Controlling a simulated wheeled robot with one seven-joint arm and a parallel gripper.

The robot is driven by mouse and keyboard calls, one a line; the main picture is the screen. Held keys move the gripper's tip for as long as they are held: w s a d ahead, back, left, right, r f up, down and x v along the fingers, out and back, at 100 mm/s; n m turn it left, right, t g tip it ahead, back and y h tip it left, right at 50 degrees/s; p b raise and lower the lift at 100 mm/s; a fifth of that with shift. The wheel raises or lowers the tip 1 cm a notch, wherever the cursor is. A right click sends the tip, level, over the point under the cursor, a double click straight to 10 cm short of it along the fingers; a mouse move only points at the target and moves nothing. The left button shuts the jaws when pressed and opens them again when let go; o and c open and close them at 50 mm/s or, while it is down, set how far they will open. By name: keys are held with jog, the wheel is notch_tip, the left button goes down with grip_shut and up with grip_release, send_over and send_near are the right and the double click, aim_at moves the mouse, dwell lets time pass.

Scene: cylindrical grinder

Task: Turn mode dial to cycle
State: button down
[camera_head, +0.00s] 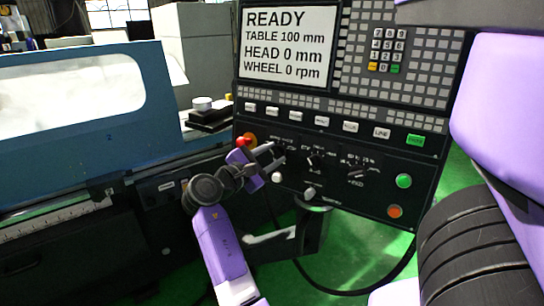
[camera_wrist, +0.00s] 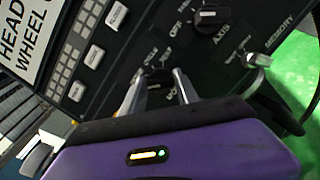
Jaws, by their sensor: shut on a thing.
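The mode dial (camera_wrist: 159,80), a small dark knob, is the leftmost rotary dial on the black control panel (camera_head: 425,190). In the wrist view it sits between the two metal fingers of my gripper (camera_wrist: 157,82). In the head view my gripper (camera_head: 270,155) reaches the panel from the lower left, with its fingertips at this dial. My gripper is shut on the dial. The fingers and gripper body partly hide the dial, so its pointer direction cannot be told. Small labels around it are too blurred to read surely.
A middle dial (camera_head: 315,160) and a right dial (camera_head: 357,173) sit to the right. A red button (camera_head: 243,142) is close to my gripper's left. Green (camera_head: 404,181) and orange (camera_head: 394,212) buttons are at the right. The screen (camera_head: 288,43) reads READY. A blue machine cover (camera_head: 150,90) stands left.

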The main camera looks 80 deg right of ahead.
jog(key=m+y, duration=0.1)
jog(key=m, duration=0.3)
jog(key=m+b, duration=0.1)
jog(key=m, duration=0.2)
jog(key=shift+s+f+m+y, duration=0.1)
jog(key=shift+m+y, duration=0.3)
jog(key=m+y+b, duration=0.1)
jog(key=m+b, duration=0.1)
jog(key=m, duration=0.4)
jog(key=shift+f, duration=0.1)
jog(key=c, duration=0.9)
grip_release()
jog(key=shift+a, duration=0.1)
jog(key=b+v, duration=0.1)
jog(key=v, duration=0.6)
jog(key=shift+a+r, duration=0.25)
jog(key=shift+a, duration=0.05)
